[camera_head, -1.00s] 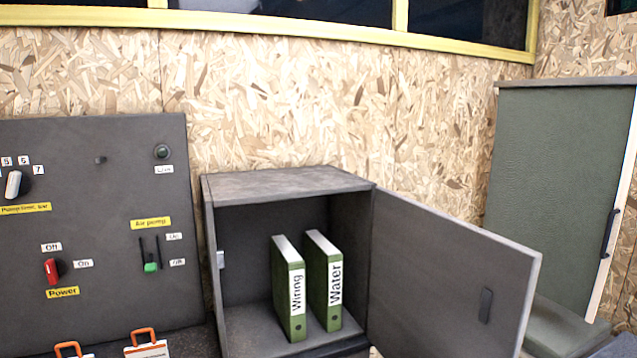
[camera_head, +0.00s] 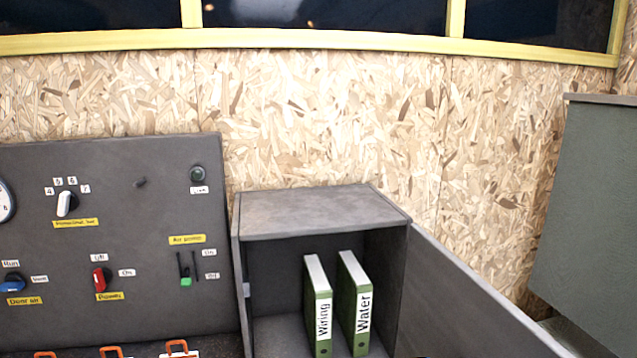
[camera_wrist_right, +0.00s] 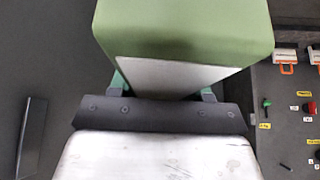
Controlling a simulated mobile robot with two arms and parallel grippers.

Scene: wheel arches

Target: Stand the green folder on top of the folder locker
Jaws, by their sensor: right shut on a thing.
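The folder locker (camera_head: 330,212) is a grey cabinet with its door (camera_head: 480,305) swung open to the right. Its flat top is bare. Two green folders stand upright inside, one labelled Wiring (camera_head: 318,308) and one labelled Water (camera_head: 355,305). In the right wrist view my right gripper (camera_wrist_right: 163,90) is shut on a green folder (camera_wrist_right: 185,30), whose white face is towards the gripper. The fingertips are partly hidden behind the gripper's dark front plate. Neither gripper shows in the head view, and my left gripper is in no view.
A dark control panel (camera_head: 120,240) with switches and yellow labels stands left of the locker. A green-grey cabinet (camera_head: 600,210) is at the right. The chipboard wall (camera_head: 320,120) is behind, below a yellow-framed window. The space above the locker looks clear.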

